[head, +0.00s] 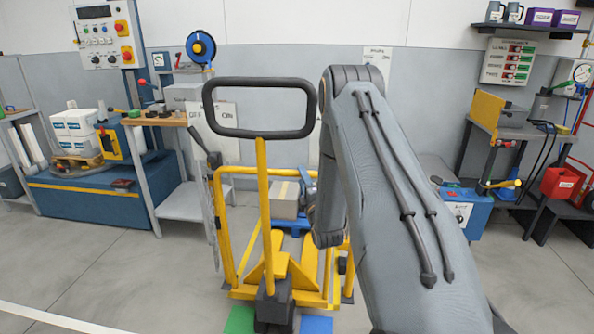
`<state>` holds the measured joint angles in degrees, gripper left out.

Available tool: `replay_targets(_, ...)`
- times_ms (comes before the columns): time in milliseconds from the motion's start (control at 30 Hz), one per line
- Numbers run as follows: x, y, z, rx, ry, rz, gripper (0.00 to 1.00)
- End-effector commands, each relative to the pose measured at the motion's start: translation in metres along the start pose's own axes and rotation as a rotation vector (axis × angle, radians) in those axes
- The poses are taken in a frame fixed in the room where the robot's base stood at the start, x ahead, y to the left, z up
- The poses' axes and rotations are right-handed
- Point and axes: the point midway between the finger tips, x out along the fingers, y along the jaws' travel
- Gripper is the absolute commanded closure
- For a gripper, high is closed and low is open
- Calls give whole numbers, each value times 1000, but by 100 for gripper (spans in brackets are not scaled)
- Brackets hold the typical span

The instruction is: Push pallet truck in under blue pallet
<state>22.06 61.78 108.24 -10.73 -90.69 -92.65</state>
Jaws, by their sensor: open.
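The yellow pallet truck (265,205) stands in the middle of the head view, with its upright pole and black loop handle (223,126) towards me. Its forks point away from me. The blue pallet (291,225) lies beyond the forks with a grey box (286,200) on it, partly hidden by my arm. I cannot tell whether the fork tips are under the pallet. My arm rises at the right and bends down beside the truck. My gripper is hidden behind my arm, so its jaws do not show.
A yellow rail frame (219,215) surrounds the forks and pallet area. A green patch (240,320) and a blue patch (316,325) show on the floor by the truck's base. Benches stand at left and right. Open floor (110,270) lies at the front left.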

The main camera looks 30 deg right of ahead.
Motion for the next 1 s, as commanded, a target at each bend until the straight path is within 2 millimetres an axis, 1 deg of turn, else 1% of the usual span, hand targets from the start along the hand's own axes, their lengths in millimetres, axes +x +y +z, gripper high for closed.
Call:
replay_targets(33,8,2,0,0,1,3,60)
replay_targets(200,35,1,-1,2,0,2,60)
replay_targets(400,58,1,-1,3,1,0,60)
replay_targets(533,63,0,-1,3,0,-2,60)
replay_targets(767,64,0,-1,3,0,-2,60)
replay_targets(800,64,0,-1,3,0,-2,63)
replay_targets(867,64,0,-1,3,0,-2,73)
replay_targets(1000,64,0,-1,3,0,-2,97)
